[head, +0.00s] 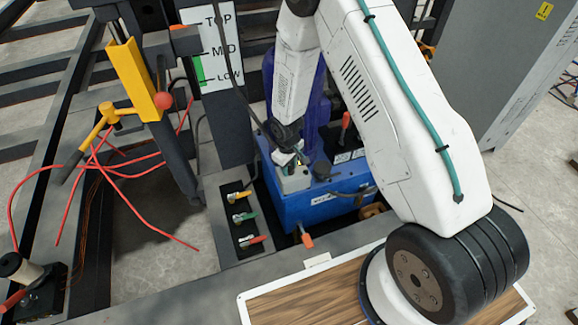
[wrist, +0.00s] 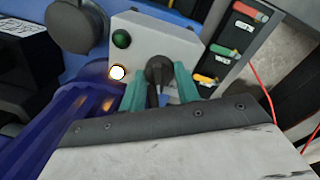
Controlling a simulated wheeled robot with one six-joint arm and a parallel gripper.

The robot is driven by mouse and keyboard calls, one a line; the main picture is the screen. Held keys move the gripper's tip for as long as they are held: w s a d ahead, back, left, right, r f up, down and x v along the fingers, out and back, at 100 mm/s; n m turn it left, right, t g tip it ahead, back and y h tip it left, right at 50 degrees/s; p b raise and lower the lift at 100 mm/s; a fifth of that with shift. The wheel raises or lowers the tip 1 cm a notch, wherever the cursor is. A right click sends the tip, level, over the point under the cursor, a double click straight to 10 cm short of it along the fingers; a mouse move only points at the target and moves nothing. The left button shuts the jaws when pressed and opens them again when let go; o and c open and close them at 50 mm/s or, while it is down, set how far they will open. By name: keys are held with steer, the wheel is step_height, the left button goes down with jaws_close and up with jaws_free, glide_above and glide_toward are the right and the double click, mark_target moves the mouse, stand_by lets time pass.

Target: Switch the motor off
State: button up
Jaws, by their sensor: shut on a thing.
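A grey control box (head: 293,181) sits on the blue tank (head: 318,208) beside the dark blue motor (head: 312,105). In the wrist view the box (wrist: 165,40) carries a black rotary knob (wrist: 157,72), a green button or lamp (wrist: 121,38) and a brightly lit whitish-orange lamp (wrist: 117,72). My gripper (wrist: 160,75) is shut on the knob, with one teal fingertip on each side. In the head view the wrist end of my arm is at the box, and the fingers and knob are too small to make out clearly.
Yellow, green and red levers (head: 240,217) stand on a panel left of the tank. A yellow post (head: 135,80), a level gauge (head: 212,45) and loose red cables (head: 130,170) are farther left. A wood-topped board (head: 310,295) lies in front. A grey cabinet (head: 520,60) stands right.

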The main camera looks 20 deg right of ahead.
steer(key=n, duration=0.5)
stand_by(0.8)
steer(key=o, duration=1)
steer(key=shift+c, duration=0.2)
steer(key=shift+r, duration=0.1)
steer(key=r, duration=0.7)
steer(key=shift+s+a+r, duration=0.1)
steer(key=shift+s+r, duration=0.15)
steer(key=shift+r, duration=0.05)
